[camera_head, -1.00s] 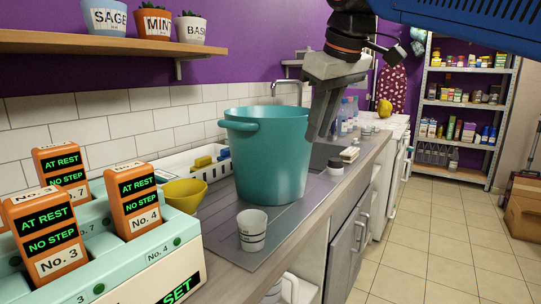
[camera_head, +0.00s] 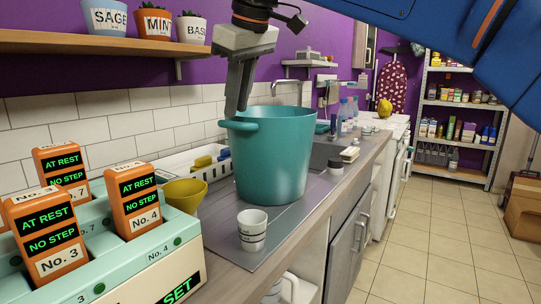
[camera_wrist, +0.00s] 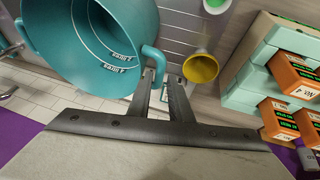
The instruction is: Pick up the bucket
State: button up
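The teal bucket (camera_head: 272,160) stands upright on the grey counter mat. A loop handle (camera_head: 237,125) sticks out at the left of its rim. In the wrist view the bucket (camera_wrist: 85,45) fills the upper left, and I look partly into it. My gripper (camera_head: 236,112) points down over the left handle. In the wrist view the fingertips of my gripper (camera_wrist: 161,76) are apart, with the handle (camera_wrist: 153,55) at the gap between them. I cannot tell whether either finger touches it.
The labelled machine with orange blocks (camera_head: 133,198) is at the front left. A shelf with pots (camera_head: 100,44) hangs above. A tap (camera_head: 290,82) is behind the bucket.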

jog(key=x, duration=0.5)
jog(key=shift+f, duration=0.1)
jog(key=shift+a+x, duration=0.15)
jog(key=shift+x, duration=1.2)
jog(key=shift+a+x, duration=0.1)
jog(key=shift+x, duration=1.25)
jog(key=shift+w+r, duration=0.1)
jog(key=shift+r, duration=0.1)
grip_shut()
